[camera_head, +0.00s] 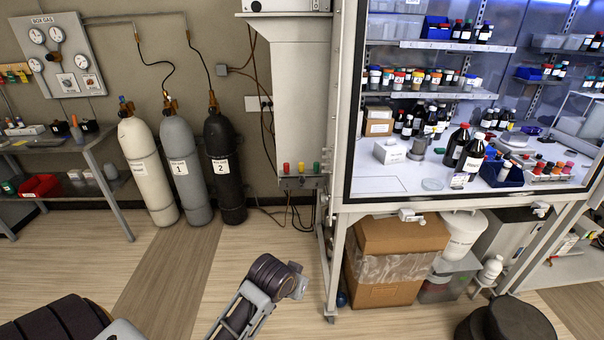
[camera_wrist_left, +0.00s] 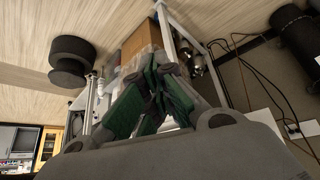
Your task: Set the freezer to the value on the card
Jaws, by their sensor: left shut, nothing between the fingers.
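I cannot make out a freezer, a setting display or a value card in either view. My left arm reaches up from the bottom middle of the head view, and its wrist end (camera_head: 292,281) is over the open floor, left of the glove box's leg. The gripper itself is not clear there. In the left wrist view my left gripper (camera_wrist_left: 158,75) shows its green fingers drawn together, empty and touching nothing. My right gripper is not in view.
The glove box (camera_head: 375,190) holds shelves of bottles. Under it stand a cardboard box (camera_head: 385,290) and a white tub (camera_head: 462,232). Gas cylinders (camera_head: 181,165) stand at the wall, below a gauge panel (camera_head: 58,55). A side bench (camera_head: 100,160) is far left. Floor between is clear.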

